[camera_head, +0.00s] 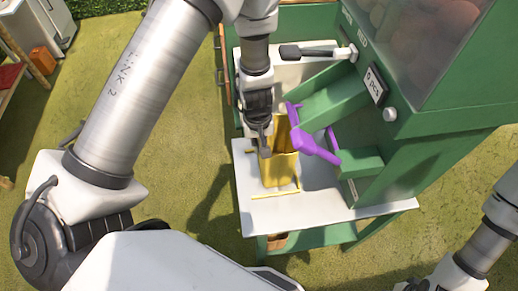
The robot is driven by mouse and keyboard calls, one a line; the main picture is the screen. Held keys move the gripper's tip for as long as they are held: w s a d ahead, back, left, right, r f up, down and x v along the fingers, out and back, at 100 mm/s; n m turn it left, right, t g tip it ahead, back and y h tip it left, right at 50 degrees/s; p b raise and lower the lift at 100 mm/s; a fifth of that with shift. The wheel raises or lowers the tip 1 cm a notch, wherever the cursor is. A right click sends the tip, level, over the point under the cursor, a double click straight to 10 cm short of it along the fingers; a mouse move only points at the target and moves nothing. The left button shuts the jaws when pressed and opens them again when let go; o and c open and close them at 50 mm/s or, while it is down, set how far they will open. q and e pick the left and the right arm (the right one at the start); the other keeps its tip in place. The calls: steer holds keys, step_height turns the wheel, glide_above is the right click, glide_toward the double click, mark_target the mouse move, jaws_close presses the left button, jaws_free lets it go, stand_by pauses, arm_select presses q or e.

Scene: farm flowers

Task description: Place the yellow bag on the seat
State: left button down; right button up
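The yellow bag (279,170) stands upright and open-topped on the white shelf (350,213) of a green machine. My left gripper (262,140) reaches down from above at the bag's left rim, with a dark finger against or just in front of the bag. The other finger is hidden or too small to make out, so its grip is unclear. My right arm shows at the lower right, but its gripper is out of view. A red-topped piece of furniture (9,75) at the left edge may be the seat; I cannot tell.
A purple bracket-like part (312,146) is close to the bag's right side. The green machine (420,140) with a sloping chute (325,95) rises behind and right. A white cabinet (28,28) and an orange block (42,60) are at upper left. Open grass lies between.

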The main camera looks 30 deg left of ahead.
arm_select(q)
steer(key=shift+w+f, duration=0.2)
steer(key=shift+f, duration=0.5)
steer(key=c, duration=1.4)
jaws_free()
steer(key=shift+r, duration=0.1)
steer(key=shift+o, duration=0.4)
steer(key=shift+w, duration=0.1)
arm_select(e)
steer(key=shift+w+f, duration=0.3)
steer(key=shift+f, duration=0.2)
steer(key=shift+r, duration=0.1)
